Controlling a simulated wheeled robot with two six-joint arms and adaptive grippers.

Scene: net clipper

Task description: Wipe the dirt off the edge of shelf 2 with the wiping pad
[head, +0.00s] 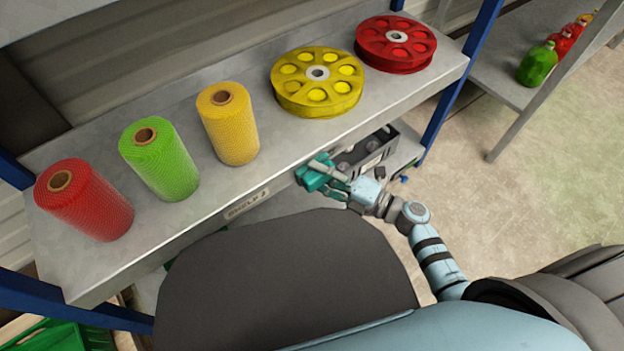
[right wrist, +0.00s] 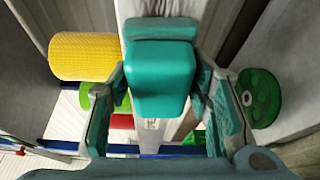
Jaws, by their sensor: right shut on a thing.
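My left gripper is out of view.
Red (head: 84,200), green (head: 159,160) and yellow (head: 228,124) twine spools stand on the shelf. A yellow reel (head: 317,82) and a red reel (head: 396,43) lie further right. A blue post (head: 446,90) stands right of my gripper. A dark crate (head: 372,150) is below the shelf.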

